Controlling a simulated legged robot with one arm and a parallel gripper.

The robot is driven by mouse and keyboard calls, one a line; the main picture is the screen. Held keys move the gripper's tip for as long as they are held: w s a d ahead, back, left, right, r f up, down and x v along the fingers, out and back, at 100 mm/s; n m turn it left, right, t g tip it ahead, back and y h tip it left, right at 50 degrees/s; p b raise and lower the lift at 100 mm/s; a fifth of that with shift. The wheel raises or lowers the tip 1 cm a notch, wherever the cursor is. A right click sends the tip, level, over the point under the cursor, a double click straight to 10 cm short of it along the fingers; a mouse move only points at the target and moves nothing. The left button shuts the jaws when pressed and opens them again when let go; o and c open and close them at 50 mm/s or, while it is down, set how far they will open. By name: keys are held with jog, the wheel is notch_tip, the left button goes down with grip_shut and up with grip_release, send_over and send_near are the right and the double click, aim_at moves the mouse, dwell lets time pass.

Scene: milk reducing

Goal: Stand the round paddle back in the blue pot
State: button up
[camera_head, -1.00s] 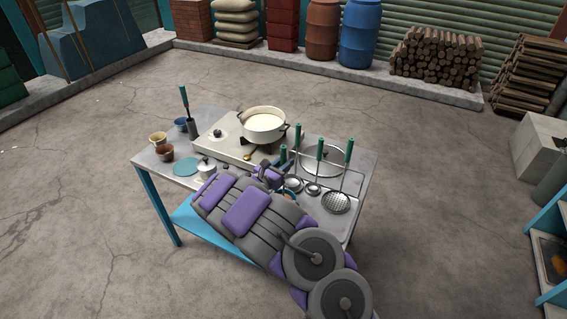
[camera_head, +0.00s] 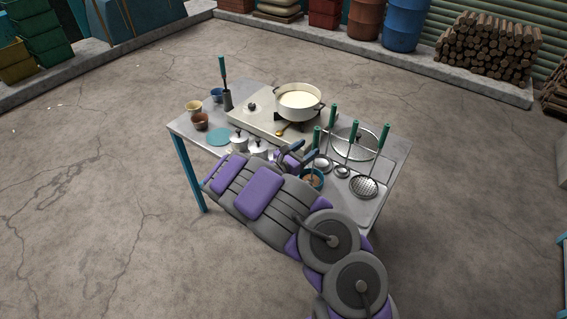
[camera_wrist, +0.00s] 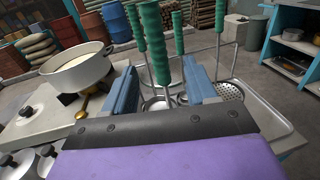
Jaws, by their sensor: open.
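A blue pot (camera_head: 314,184) with brown inside stands at the table's near side, beside my gripper. A green-handled tool (camera_head: 317,136) rises above it; I cannot tell whether it stands in the pot. No round paddle head is clearly seen; the tool's lower end is hidden. My gripper (camera_head: 293,154) is open over the table's near side. In the wrist view its blue-grey fingers (camera_wrist: 162,92) are apart, and the nearest green handle (camera_wrist: 154,45) rises between or just beyond them. I cannot tell contact. The blue pot is hidden in that view.
A pot of milk (camera_head: 300,101) stands on the stove (camera_head: 262,122). Small lidded pots (camera_head: 238,140) stand left of my gripper. A dark upright tool (camera_head: 228,98) stands behind.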

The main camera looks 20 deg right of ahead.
jog(key=p+v, duration=0.1)
jog(key=v, duration=1.1)
jog(key=shift+f, duration=0.1)
jog(key=shift+a, duration=0.1)
jog(key=p+v, duration=0.4)
jog(key=v, duration=0.5)
dwell(0.5)
